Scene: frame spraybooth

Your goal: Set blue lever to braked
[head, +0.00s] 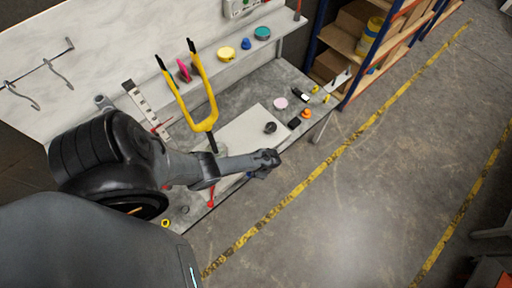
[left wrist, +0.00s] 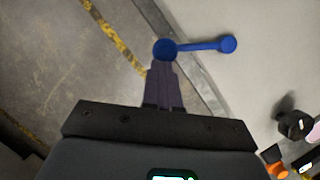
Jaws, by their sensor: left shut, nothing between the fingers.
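The blue lever (left wrist: 200,46) lies near the bench edge in the left wrist view. It has a round hub at its left end and a knob at its right end, over the pale board. In the head view only a small bit of blue (head: 250,175) shows beneath my left gripper (head: 266,163). In the left wrist view my left gripper (left wrist: 163,68) is shut and empty, with its fingertips at the near side of the hub. I cannot tell whether they touch it. My right gripper is in neither view.
A yellow fork (head: 209,122) stands upright on the bench behind my left arm. A red lever (head: 211,196) is at the front edge. The floor in front is clear.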

